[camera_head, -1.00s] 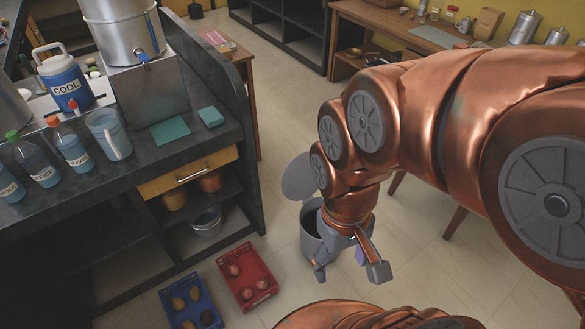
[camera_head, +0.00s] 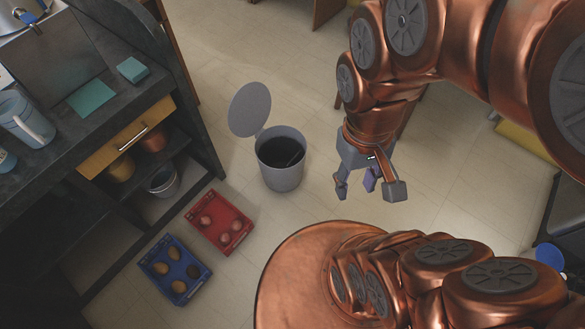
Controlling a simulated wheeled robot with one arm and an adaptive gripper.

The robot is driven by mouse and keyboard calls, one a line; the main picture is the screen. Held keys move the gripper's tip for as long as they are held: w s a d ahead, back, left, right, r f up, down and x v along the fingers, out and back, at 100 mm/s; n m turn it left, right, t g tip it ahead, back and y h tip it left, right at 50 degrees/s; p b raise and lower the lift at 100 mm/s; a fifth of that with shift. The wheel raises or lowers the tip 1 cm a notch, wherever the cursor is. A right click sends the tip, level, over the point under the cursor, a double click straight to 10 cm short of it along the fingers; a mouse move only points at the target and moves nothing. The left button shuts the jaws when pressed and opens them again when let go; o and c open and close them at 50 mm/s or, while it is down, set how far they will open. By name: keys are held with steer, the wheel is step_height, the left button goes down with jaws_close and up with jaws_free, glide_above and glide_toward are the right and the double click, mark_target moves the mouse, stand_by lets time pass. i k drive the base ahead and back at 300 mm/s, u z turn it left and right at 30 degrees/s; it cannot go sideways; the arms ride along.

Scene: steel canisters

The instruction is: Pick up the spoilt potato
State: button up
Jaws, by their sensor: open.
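A blue crate (camera_head: 150,282) on the floor at the lower left holds several brown, potato-like lumps (camera_head: 173,253). A red crate (camera_head: 238,240) beside it, up and to the right, holds several reddish round lumps (camera_head: 224,224). They are too small in the picture for me to tell which one is spoilt. My gripper (camera_head: 369,190) hangs right of the centre with its fingers spread, open and empty. It is well to the right of both crates and touches nothing that I can see.
A grey bin (camera_head: 283,178) with its lid (camera_head: 249,109) raised stands on the floor between the crates and my gripper. A dark counter (camera_head: 120,95) with a wooden drawer (camera_head: 128,140) and open shelves fills the left. A small bucket (camera_head: 161,181) sits on its lower shelf.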

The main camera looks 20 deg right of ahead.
mark_target(193, 272)
steer(key=k, duration=0.9)
steer(key=u, duration=0.75)
